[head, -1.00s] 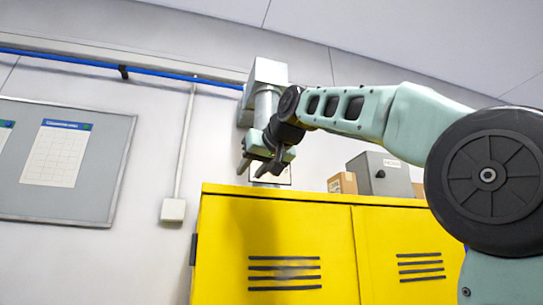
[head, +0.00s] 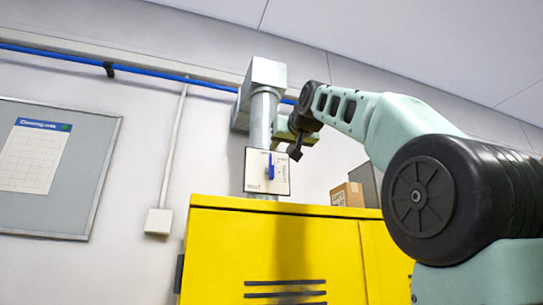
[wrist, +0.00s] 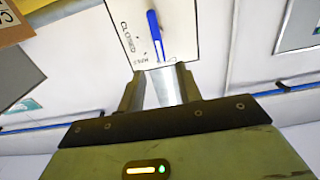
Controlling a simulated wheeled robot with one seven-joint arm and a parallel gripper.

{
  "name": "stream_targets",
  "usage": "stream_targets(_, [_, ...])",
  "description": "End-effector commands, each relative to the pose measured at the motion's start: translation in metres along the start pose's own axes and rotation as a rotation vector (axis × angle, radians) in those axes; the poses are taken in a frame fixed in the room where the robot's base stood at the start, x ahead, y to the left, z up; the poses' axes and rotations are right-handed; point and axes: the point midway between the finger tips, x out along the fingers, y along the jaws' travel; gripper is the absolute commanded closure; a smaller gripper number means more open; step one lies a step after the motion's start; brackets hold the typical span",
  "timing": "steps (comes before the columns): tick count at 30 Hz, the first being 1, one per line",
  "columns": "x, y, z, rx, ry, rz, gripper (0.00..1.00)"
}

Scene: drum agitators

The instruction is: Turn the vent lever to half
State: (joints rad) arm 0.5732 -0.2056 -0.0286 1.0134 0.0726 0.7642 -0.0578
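The vent lever is a blue handle (head: 270,166) on a white label plate (head: 281,181) mounted on the grey duct pipe, above the yellow cabinet. In the head view the lever stands close to upright on the plate. The wrist view shows the blue lever (wrist: 155,33) and the plate (wrist: 134,22), with "CLOSED" lettering beside it. My gripper (head: 292,148) is to the right of and slightly above the lever. In the wrist view the gripper's two fingers (wrist: 160,88) are apart with nothing between them, short of the lever.
The yellow cabinet (head: 270,240) stands below the plate. A cardboard box (head: 347,194) and a grey box (head: 367,184) sit on top at right. A grey duct (head: 265,75) rises behind. A notice board (head: 80,190) hangs at left.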

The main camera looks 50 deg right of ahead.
Motion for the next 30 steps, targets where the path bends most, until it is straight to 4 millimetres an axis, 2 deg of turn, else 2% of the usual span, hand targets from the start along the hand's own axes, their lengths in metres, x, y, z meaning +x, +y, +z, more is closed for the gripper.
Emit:
stream_targets(1, [0.013, 0.0, -0.003, 0.0, -0.004, 0.0, 0.65])
stream_targets(6, [0.047, 0.0, -0.003, -0.001, -0.004, 0.0, 0.65])
stream_targets(12, [0.079, 0.0, -0.002, -0.001, -0.003, 0.0, 0.65])
stream_targets(18, [0.093, 0.0, 0.0, -0.001, -0.001, -0.001, 0.65])
stream_targets(27, [0.095, 0.0, 0.001, -0.001, 0.0, -0.001, 0.65])
stream_targets(28, [0.095, 0.0, 0.001, -0.001, 0.0, -0.001, 0.71])
stream_targets(30, [0.095, 0.0, 0.001, -0.001, 0.0, -0.001, 0.91])
